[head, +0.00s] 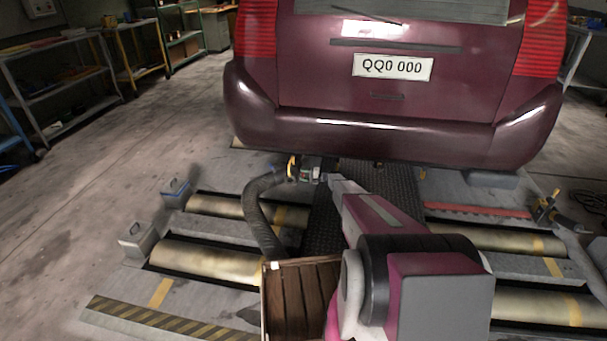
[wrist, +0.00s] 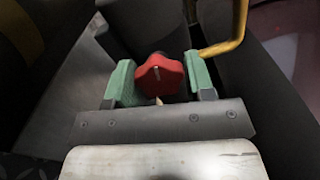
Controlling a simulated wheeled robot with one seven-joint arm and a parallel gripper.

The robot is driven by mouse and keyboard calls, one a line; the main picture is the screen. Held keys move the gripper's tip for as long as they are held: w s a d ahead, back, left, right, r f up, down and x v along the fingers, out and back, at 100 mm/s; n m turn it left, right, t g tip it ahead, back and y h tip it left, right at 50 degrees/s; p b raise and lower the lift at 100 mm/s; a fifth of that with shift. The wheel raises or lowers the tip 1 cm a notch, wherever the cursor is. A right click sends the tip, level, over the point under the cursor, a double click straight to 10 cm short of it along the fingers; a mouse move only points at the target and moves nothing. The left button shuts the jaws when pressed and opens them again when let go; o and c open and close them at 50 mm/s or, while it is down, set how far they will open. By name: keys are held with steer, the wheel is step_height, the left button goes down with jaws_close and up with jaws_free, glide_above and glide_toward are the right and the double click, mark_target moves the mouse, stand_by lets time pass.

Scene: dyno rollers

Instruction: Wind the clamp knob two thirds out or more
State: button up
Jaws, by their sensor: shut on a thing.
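The red clamp knob (wrist: 159,75), star-shaped with a pale mark on its face, sits between the green finger pads of my gripper (wrist: 160,82) in the wrist view. My gripper is shut on the knob. In the head view my gripper (head: 322,176) reaches under the rear bumper of the maroon car, beside the end of a thick grey hose (head: 262,205). The knob itself is too small to make out in the head view. How far the knob is wound out cannot be told.
The maroon car (head: 390,95) stands just above and behind my gripper. A yellow bar (wrist: 232,35) runs close to the right finger. Metal rollers (head: 205,258) lie in the floor on both sides. A wooden crate (head: 265,300) stands in front. Open floor (head: 80,190) lies left.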

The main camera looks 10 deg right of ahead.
steer(key=shift+s+a+r+n, duration=0.1)
steer(key=shift+r+n, duration=0.05)
steer(key=shift+n, duration=1.55)
steer(key=o, duration=0.9)
steer(key=shift+m, duration=0.3)
